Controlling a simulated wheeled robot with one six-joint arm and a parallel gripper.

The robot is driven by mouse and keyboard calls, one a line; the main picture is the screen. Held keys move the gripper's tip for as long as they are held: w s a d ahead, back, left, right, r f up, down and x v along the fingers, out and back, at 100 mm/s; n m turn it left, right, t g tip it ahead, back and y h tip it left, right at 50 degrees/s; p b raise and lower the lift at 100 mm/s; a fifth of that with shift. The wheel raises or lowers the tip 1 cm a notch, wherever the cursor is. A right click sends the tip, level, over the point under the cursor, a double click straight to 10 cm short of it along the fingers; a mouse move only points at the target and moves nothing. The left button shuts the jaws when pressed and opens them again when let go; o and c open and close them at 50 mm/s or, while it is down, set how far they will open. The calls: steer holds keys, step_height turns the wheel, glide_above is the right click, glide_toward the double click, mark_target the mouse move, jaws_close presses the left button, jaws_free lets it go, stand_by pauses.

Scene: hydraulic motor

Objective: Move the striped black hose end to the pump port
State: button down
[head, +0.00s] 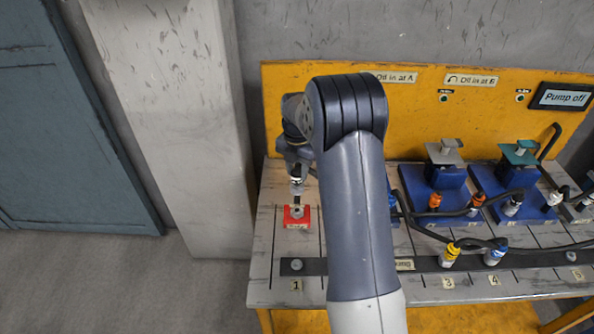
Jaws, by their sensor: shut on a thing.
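My gripper (297,187) points down over a small red block (289,223) at the left end of the bench. It is shut on a small dark and pale piece, which I take to be the striped black hose end (297,201). This piece is directly above the block's grey round top; I cannot tell whether they touch. The label on the red block is too small to read, so I cannot tell whether it is the pump port. My arm hides the bench just right of it and most of the held hose.
Blue valve blocks (430,183) stand at the right, with black hoses and coloured hose ends. A dark numbered strip (330,267) runs along the front, bearing a yellow end (450,255) and a blue-and-white end (496,251). A yellow panel (285,90) stands behind; its display (563,97) reads "Pump off".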

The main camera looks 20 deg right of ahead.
mark_target(297, 189)
steer(key=shift+f+b, duration=2.7)
steer(key=shift+f, duration=1.4)
steer(key=shift+f, duration=0.1)
steer(key=shift+f+b, duration=0.7)
steer(key=shift+f, duration=0.15)
steer(key=c, duration=1.1)
jaws_free()
steer(key=shift+r, duration=0.2)
steer(key=shift+c, duration=0.2)
steer(key=shift+o, duration=1.2)
